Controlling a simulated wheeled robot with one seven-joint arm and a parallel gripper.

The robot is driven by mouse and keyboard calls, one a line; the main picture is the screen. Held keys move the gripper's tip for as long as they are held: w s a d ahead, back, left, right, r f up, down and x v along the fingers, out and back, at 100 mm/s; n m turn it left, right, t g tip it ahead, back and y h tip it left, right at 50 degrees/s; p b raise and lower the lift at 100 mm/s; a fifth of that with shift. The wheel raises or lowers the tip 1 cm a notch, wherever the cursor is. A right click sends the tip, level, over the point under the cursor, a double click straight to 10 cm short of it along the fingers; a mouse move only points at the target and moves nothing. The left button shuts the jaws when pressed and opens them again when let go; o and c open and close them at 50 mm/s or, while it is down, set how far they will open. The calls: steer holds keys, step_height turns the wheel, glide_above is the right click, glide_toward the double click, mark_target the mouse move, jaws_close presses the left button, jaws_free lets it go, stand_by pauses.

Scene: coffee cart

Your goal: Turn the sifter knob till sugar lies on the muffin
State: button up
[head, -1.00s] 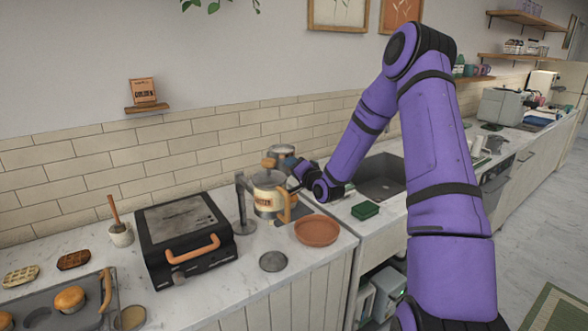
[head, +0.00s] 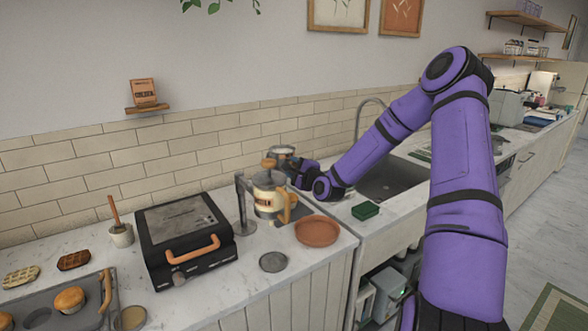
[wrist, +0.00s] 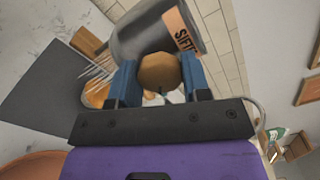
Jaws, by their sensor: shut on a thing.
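The sifter (wrist: 148,35) is a grey metal can with an orange label. In the wrist view pale streaks like falling sugar (wrist: 97,70) show left of the can. A golden muffin (wrist: 96,95) lies by them, partly hidden by the left finger. I cannot tell how much sugar lies on it.
A terracotta dish (head: 317,231), a green sponge (head: 366,210) and a sink (head: 385,180) are to the right. A black press (head: 183,240) stands left. A dark mat (wrist: 45,100) lies below the sifter.

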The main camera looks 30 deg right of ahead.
steer(key=shift+d+m, duration=0.1)
steer(key=shift+m, duration=4.1)
steer(key=o, duration=0.9)
steer(key=shift+s, duration=0.1)
steer(key=s, duration=1)
steer(key=shift+s+d, duration=0.15)
steer(key=shift+s, duration=0.2)
